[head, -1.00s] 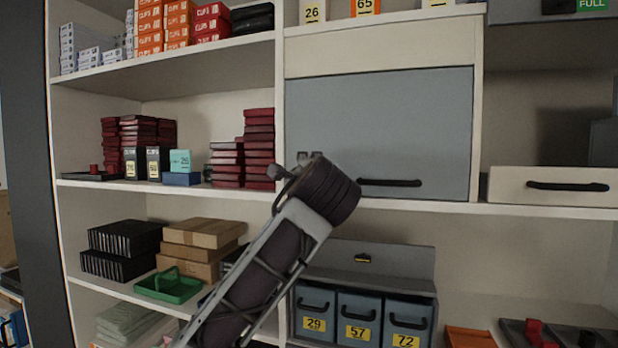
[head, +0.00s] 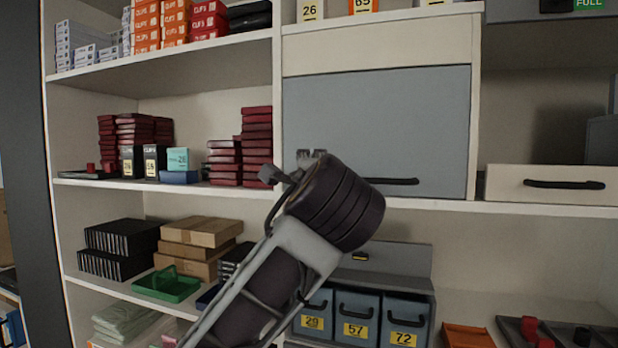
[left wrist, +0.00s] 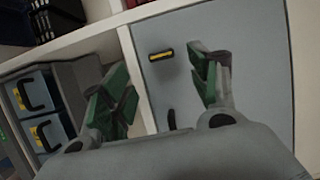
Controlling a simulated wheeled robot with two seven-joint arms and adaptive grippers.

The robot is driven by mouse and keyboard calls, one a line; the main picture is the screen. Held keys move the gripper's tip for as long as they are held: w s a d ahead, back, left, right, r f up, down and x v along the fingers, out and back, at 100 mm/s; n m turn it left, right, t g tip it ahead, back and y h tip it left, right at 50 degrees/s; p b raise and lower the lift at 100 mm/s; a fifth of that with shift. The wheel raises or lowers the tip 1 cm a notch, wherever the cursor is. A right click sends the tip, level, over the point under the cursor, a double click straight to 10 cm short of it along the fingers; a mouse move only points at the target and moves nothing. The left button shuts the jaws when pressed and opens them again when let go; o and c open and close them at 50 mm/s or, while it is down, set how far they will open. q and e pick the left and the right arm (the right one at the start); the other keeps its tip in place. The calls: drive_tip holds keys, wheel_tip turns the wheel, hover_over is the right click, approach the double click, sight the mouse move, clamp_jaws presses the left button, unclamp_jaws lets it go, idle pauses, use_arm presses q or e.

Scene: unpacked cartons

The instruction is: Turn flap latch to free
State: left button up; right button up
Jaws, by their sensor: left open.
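The grey flap (head: 375,125) is closed at the middle of the cabinet, with a black bar handle (head: 388,181) along its lower edge. In the left wrist view the flap (left wrist: 240,60) fills the right side. The latch (left wrist: 161,54), a small dark bar with a yellow stripe, is on it near its edge. In the head view my arm hides the latch. My left gripper (left wrist: 158,75) is open and empty. Its green-padded fingers stand apart, with the latch showing between their tips. In the head view this gripper (head: 296,165) is mostly hidden behind my dark wrist. My right gripper is not in view.
Below the shelf edge (head: 440,206) stand blue-grey bins (head: 357,318) under a smaller grey panel (head: 395,260). A cream drawer front (head: 550,185) is to the right. Dark red boxes (head: 256,148) are stacked left of the flap. The space before the flap's right half is clear.

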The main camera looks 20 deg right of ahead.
use_arm(q)
drive_tip(key=shift+v, duration=1.85)
